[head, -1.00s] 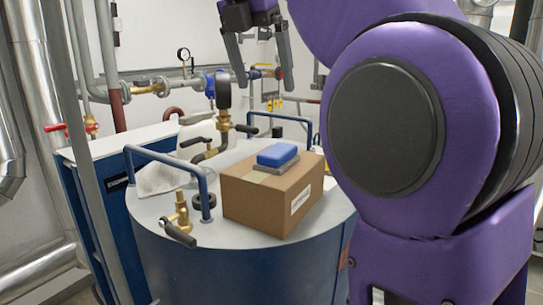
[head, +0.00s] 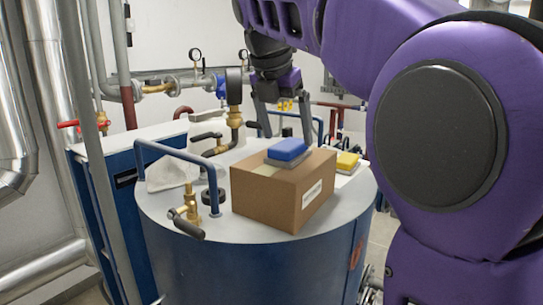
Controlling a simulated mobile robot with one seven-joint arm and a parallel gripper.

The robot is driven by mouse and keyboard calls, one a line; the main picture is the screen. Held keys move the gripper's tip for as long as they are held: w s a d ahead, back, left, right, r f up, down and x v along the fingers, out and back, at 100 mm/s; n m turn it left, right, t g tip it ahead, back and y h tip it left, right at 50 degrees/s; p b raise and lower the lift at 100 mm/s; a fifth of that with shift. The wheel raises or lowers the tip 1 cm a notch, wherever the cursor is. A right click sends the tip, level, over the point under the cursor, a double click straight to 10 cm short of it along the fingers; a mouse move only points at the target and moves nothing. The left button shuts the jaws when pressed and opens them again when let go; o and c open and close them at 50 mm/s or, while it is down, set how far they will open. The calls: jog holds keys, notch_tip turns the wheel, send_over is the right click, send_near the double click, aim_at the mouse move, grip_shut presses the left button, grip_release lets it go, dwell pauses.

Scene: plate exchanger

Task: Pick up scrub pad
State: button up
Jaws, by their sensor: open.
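A blue scrub pad with a grey underside (head: 288,150) lies flat on top of a brown cardboard box (head: 270,203). The box stands on the round lid of a blue tank (head: 180,208). A second pad, yellow with a darker underside (head: 347,162), lies behind and right of the box. I cannot tell the exact depth gap or any contact.
Blue handrails (head: 178,150) and a brass valve (head: 188,205) rise from the lid left of the box. A white crumpled cloth (head: 170,173) lies at left.

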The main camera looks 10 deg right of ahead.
aim_at(287, 144)
jog(key=shift+x, duration=1.15)
jog(key=shift+f, duration=0.25)
jog(key=shift+c, duration=0.3)
jog(key=c, duration=1.2)
jog(key=shift+r, duration=0.1)
notch_tip(287, 144, up, 8)
jog(key=p, duration=0.3)
jog(key=shift+r, duration=0.1)
notch_tip(287, 144, up, 2)
jog(key=shift+r, duration=0.1)
